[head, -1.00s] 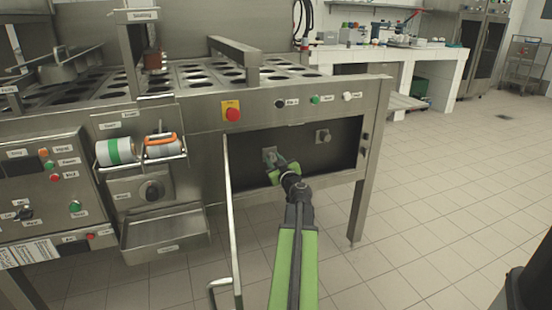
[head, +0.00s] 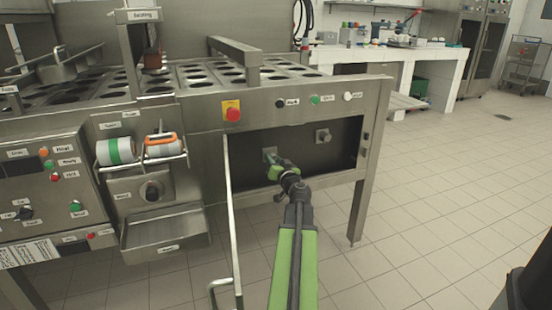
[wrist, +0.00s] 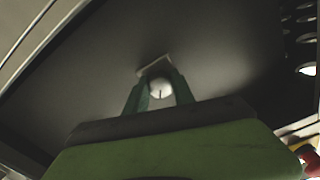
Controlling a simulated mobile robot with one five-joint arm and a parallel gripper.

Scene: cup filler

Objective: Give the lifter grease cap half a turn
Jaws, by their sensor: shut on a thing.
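A round pale grease cap (wrist: 160,89) with a dark line mark sits on a small square plate (wrist: 153,66) in the wrist view. My gripper (wrist: 158,92) has one finger on each side of it and is shut on it. In the head view my gripper (head: 273,160) reaches into the dark recess under the machine's front panel, at the left-hand fitting, and mostly hides the cap. A second similar cap (head: 323,136) stands free to the right in the same recess. I cannot read a label for either cap.
An open door panel (head: 232,215) stands edge-on just left of my arm. A red knob on a yellow plate (head: 232,111) and several small buttons line the panel above. A steel leg (head: 359,212) stands at right. The tiled floor (head: 430,220) is clear.

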